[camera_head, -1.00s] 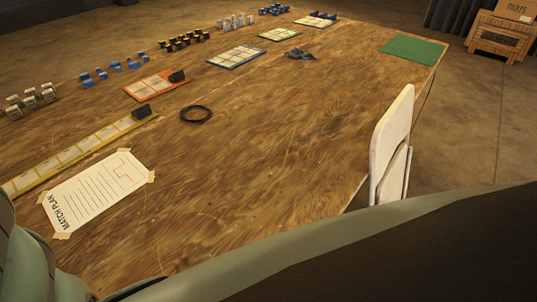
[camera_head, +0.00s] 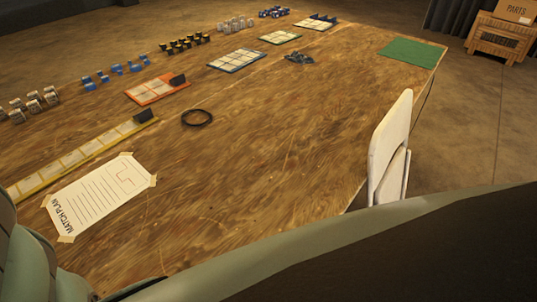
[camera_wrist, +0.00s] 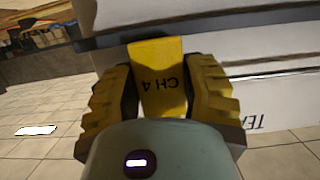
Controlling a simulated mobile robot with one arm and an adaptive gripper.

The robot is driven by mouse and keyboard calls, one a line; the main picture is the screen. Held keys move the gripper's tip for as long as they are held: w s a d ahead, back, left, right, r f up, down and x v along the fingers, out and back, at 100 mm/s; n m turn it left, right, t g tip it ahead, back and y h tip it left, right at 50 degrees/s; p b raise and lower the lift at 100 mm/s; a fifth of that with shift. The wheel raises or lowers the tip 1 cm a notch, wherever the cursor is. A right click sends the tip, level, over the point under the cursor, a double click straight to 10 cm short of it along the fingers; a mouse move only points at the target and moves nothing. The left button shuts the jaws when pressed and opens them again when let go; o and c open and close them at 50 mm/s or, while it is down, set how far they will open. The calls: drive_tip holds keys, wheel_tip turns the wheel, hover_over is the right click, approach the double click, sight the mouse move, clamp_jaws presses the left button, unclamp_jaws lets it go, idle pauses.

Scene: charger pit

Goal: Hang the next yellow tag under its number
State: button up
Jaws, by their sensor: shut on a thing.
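In the wrist view my gripper (camera_wrist: 160,78) has its two ridged yellow fingers closed on the sides of a yellow tag (camera_wrist: 158,62). The tag is marked "CH 4", and the lettering appears turned over in this view. Its near end is hidden by my gripper's body. Behind it is a pale panel (camera_wrist: 275,90) with a dark bar across its upper part. I cannot tell whether the tag touches the panel or bar. No numbered place for the tag is readable. My gripper does not show in the head view.
The head view shows a wooden table (camera_head: 270,150) with a yellow strip of cells (camera_head: 80,158), a match plan sheet (camera_head: 100,195), a black ring (camera_head: 197,117) and several trays. A white folding chair (camera_head: 390,150) stands at its right edge. Tiled floor (camera_wrist: 60,115) shows left in the wrist view.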

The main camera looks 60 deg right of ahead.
drive_tip(key=s+p, duration=0.1)
drive_tip(key=s, duration=0.7)
drive_tip(key=shift+a+f, duration=0.15)
drive_tip(key=shift+a, duration=0.2)
drive_tip(key=shift+s+p, duration=0.1)
drive_tip(key=shift+p, duration=0.2)
